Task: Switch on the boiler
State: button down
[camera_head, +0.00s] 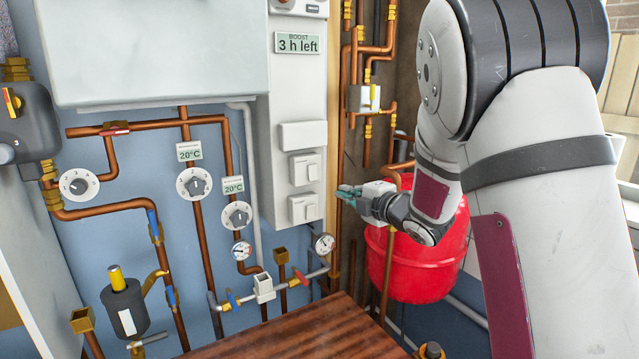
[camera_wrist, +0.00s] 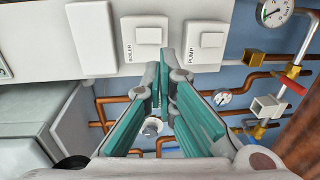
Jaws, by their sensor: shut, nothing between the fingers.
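The boiler switch (camera_wrist: 148,36), a white plate with a rocker and the label BOILER, is on the white panel. In the head view it is the upper of two switches (camera_head: 305,168). The pump switch (camera_wrist: 206,42), labelled PUMP, is beside it, and below it in the head view (camera_head: 303,208). My gripper (camera_head: 345,194) is to the right of the panel, near the height of the switches. In the wrist view its teal fingers (camera_wrist: 165,62) are shut and empty, with the tips appearing between the two switches. I cannot tell whether they touch the panel. The rocker positions are unclear.
A red tank (camera_head: 415,262) is behind and below my arm. A wooden surface (camera_head: 300,335) is at the bottom.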

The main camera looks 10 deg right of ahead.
aim_at(314, 180)
jog(key=x, duration=1.3)
jog(key=shift+w+p, duration=0.1)
jog(key=shift+p, duration=0.3)
